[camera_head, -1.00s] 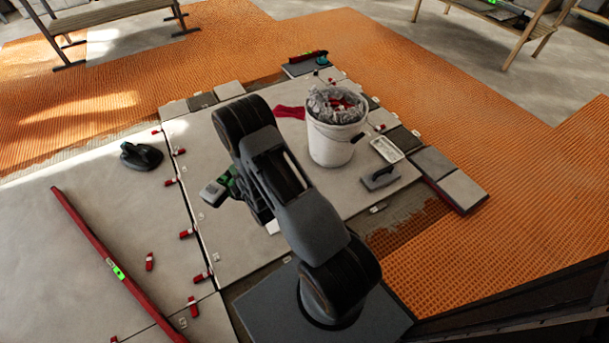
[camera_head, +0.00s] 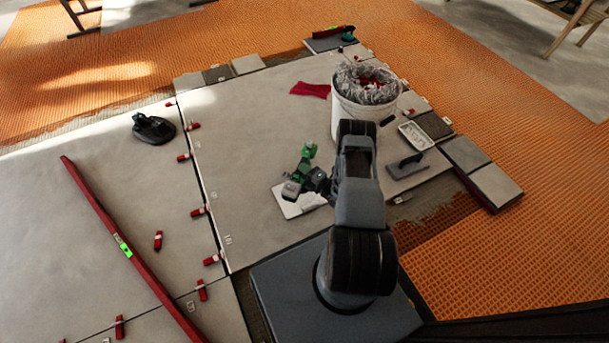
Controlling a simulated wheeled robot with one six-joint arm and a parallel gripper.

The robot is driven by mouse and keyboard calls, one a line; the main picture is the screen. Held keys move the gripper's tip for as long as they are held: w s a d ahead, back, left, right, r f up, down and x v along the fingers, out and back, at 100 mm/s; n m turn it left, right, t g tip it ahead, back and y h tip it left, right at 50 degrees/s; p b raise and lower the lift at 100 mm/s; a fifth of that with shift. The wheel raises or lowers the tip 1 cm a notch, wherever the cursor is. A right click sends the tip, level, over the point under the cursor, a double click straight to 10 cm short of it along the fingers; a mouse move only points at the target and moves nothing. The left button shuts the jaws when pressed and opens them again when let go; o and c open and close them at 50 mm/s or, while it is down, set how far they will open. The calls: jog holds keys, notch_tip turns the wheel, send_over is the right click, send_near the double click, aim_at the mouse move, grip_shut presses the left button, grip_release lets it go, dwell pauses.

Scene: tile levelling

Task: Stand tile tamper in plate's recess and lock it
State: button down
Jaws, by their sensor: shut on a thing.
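My gripper (camera_head: 312,178) is shut on a green and grey tool, which I take to be the tile tamper (camera_head: 307,153). The tool's green part rises above the jaws, and a grey block shows at their left side. A flat white plate (camera_head: 308,204) lies on the large grey tile, directly below and in front of the gripper. The gripper and the tool cover part of the plate. The plate's recess and any lock cannot be made out. I cannot tell whether the tool touches the plate.
A white bucket (camera_head: 347,118) of crumpled material stands behind my arm. A grey trowel (camera_head: 408,162) and a white tray (camera_head: 414,136) lie to the right. A black suction lifter (camera_head: 153,128), a long red level (camera_head: 105,215) and red wedges lie left. A red cloth (camera_head: 311,90) lies behind.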

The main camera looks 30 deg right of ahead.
jog(key=shift+s+d+f, duration=0.15)
jog(key=shift+s+f, duration=0.05)
jog(key=shift+f, duration=0.4)
jog(key=shift+f+b, duration=2.6)
jog(key=shift+f, duration=0.35)
jog(key=shift+s+f, duration=0.1)
jog(key=shift+f, duration=0.7)
jog(key=c, duration=0.8)
grip_release()
jog(key=shift+c, duration=0.2)
jog(key=shift+s+f, duration=0.1)
